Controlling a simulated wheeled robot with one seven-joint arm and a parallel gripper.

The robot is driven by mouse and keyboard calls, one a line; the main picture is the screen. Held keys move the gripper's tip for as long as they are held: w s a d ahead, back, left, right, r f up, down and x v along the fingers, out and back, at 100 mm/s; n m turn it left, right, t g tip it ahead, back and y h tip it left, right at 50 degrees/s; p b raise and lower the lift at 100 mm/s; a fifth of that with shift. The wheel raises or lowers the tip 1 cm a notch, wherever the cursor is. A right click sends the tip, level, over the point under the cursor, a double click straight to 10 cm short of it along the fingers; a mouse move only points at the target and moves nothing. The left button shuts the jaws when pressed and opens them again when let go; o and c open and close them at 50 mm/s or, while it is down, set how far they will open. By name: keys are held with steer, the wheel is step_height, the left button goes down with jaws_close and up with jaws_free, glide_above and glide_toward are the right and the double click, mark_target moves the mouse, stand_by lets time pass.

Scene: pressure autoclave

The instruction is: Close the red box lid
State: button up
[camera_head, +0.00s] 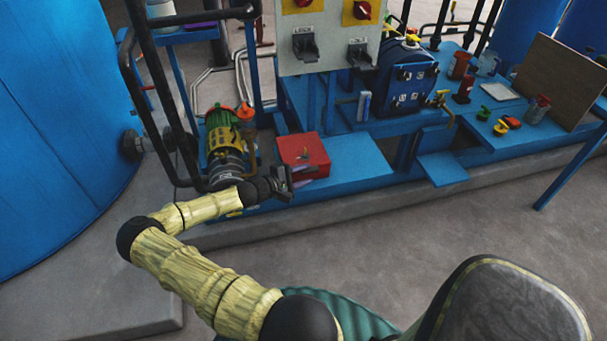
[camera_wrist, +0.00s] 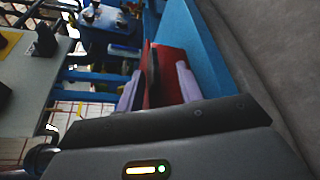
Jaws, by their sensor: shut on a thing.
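The red box (camera_head: 303,148) sits on the blue platform, with a small dark and yellowish detail on its upper red face. It also shows in the wrist view as red surfaces (camera_wrist: 170,72) with a dark strip along them. My gripper (camera_head: 295,178) is at the box's near side in the head view. In the wrist view its two pale purple fingers (camera_wrist: 158,88) stand on either side of the red part, shut on it. The lid's angle and whether the gripped part is lid or body cannot be told clearly.
A green and yellow pump (camera_head: 222,140) stands left of the box. A grey panel with switches (camera_head: 330,45) rises behind it. The blue platform (camera_head: 355,165) is clear to the right. A blue autoclave (camera_head: 405,78) and several small bottles stand farther right.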

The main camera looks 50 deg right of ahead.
steer(key=shift+a+f, duration=0.15)
steer(key=v, duration=1.7)
steer(key=shift+r+p, duration=0.25)
steer(key=shift+p, duration=0.15)
